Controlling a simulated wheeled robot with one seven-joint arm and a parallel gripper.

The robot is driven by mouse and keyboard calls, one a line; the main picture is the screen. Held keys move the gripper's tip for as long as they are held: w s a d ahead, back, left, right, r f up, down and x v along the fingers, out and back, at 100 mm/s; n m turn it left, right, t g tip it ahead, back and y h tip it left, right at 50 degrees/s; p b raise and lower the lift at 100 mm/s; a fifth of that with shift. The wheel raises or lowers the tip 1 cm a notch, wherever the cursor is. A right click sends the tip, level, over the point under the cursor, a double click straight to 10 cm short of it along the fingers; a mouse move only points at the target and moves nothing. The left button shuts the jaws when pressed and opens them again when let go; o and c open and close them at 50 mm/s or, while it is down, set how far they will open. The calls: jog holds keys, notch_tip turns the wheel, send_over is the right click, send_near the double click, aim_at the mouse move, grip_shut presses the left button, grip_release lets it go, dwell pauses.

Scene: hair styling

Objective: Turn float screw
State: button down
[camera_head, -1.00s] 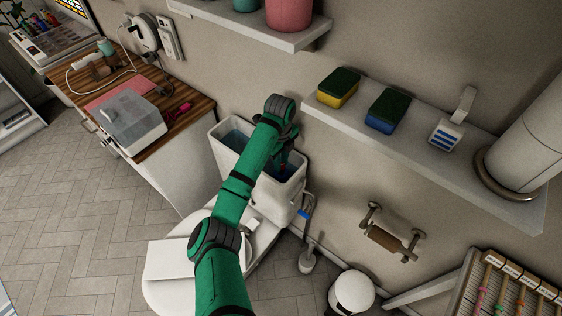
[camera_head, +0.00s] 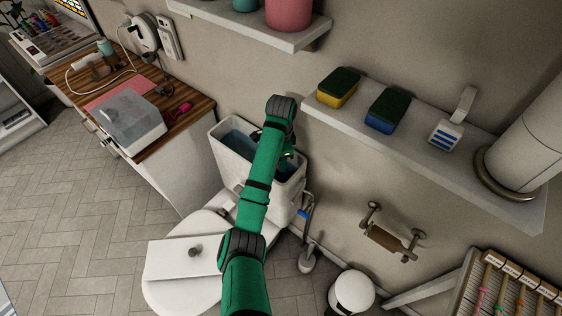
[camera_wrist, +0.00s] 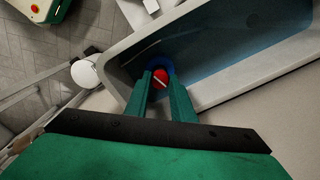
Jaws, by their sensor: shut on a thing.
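The toilet tank (camera_head: 222,150) stands open against the wall, with bluish water inside. My gripper (camera_wrist: 161,84) reaches down into the tank at its right end; in the head view my arm mostly hides it. In the wrist view the float screw (camera_wrist: 160,75) is a small red round head with a pale slanted slot. It sits between my two green fingertips, which are shut on it. A blue round part (camera_wrist: 155,64) shows around and behind the screw. What lies below the screw is hidden.
The tank's walls stand close around my gripper. A white lid (camera_head: 180,259) with a dark knob lies on the toilet seat. A shelf (camera_head: 330,114) with two sponges (camera_head: 337,88) (camera_head: 388,110) juts out at the upper right. A wooden counter (camera_head: 185,98) stands left.

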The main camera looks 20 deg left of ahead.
jog(key=n, duration=0.5)
jog(key=shift+n, duration=0.3)
jog(key=n, duration=1)
jog(key=shift+n, duration=0.4)
jog(key=n, duration=0.5)
jog(key=shift+n, duration=0.4)
jog(key=c, duration=1.5)
grip_release()
